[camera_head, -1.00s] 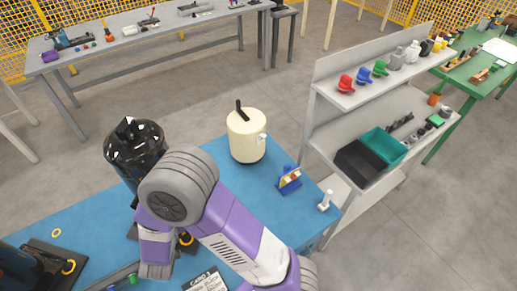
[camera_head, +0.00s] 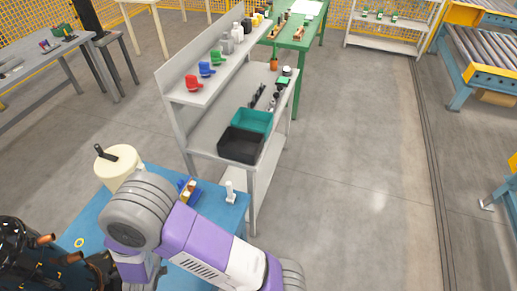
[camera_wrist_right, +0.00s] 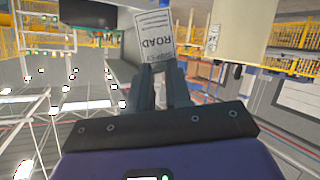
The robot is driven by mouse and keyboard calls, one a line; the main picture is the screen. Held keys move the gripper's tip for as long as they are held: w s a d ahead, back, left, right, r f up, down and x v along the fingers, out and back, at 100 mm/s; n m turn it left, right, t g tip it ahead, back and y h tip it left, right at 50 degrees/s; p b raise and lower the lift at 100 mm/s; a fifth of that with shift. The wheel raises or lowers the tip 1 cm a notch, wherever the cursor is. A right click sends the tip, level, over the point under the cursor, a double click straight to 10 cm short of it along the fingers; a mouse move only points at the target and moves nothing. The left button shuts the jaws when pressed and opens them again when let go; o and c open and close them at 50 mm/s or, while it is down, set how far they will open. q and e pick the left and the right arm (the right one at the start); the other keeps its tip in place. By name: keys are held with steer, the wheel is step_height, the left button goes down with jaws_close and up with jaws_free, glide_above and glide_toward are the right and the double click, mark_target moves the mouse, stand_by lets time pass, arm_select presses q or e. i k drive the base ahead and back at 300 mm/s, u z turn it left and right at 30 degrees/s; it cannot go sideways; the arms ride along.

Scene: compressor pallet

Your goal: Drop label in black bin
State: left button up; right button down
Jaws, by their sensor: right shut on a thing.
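My right gripper (camera_wrist_right: 163,72) is shut on a white label (camera_wrist_right: 155,36) with printed black text, held at the fingertips in the right wrist view. In the head view my right arm crosses the blue table, and its gripper and the label are hidden. The bin is to the right of and beyond this arm. My left gripper is not in view.
A teal bin (camera_head: 254,121) stands right behind the black bin. The rack's upper shelf (camera_head: 205,92) holds colored parts above and left of the bins. Floor right of the rack is clear.

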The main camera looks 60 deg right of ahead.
mark_target(246, 146)
steer(key=z, duration=1.65)
